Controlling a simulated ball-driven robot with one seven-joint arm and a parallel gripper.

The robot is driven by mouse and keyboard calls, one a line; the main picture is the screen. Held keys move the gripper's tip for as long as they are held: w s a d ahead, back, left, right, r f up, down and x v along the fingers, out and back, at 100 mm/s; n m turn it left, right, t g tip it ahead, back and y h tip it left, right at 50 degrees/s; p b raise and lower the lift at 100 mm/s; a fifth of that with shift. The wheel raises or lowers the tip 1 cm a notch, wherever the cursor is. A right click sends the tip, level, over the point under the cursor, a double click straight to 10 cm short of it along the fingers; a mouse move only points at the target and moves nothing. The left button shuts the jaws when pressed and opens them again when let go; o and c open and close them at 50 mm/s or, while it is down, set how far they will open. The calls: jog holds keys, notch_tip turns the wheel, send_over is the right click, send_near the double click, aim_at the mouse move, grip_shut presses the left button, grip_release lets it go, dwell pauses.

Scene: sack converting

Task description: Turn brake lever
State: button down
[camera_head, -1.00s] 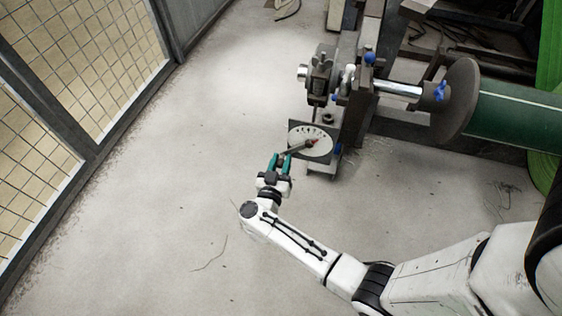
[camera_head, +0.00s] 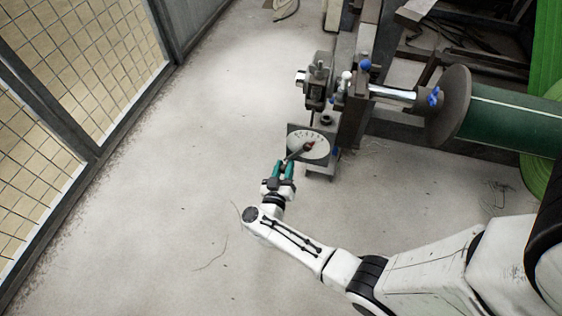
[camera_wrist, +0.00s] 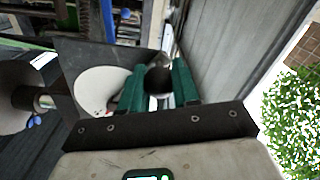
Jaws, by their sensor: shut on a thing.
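The brake lever (camera_head: 296,154) is a short dark bar in front of a white dial (camera_head: 311,142) with scale marks on a dark square plate. It reaches from a reddish hub near the dial's middle down and left to my gripper. My gripper (camera_head: 286,165), with green fingers, is shut on the lever's outer end, at the lower left of the dial. In the wrist view the green fingers (camera_wrist: 158,88) stand on both sides of the dark round lever end (camera_wrist: 158,80). The white dial (camera_wrist: 100,90) shows left of them, partly covered by a finger.
The machine's dark frame (camera_head: 357,110) stands behind the dial. A shaft and a dark disc (camera_head: 448,105) with a green roll (camera_head: 510,118) lie to the right. A mesh fence (camera_head: 80,60) runs along the left. The grey floor (camera_head: 180,190) between is clear.

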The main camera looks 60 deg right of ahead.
jog(key=shift+s+d+f+n+p, duration=0.25)
jog(key=shift+s+n+p, duration=0.35)
jog(key=shift+n, duration=0.25)
jog(key=shift+s+d+f+n+p, duration=0.2)
jog(key=shift+s+n+p, duration=0.45)
jog(key=shift+n, duration=0.15)
jog(key=shift+s+d+f+n+p, duration=0.25)
jog(key=shift+s+n+p, duration=0.35)
jog(key=shift+n, duration=0.25)
jog(key=c, duration=0.8)
grip_release()
jog(key=shift+f, duration=0.1)
jog(key=shift+a, duration=0.15)
jog(key=p+v, duration=0.1)
jog(key=v, duration=0.9)
jog(key=shift+s+a+p, duration=0.1)
jog(key=shift+a+p, duration=0.25)
jog(key=shift+p, duration=0.05)
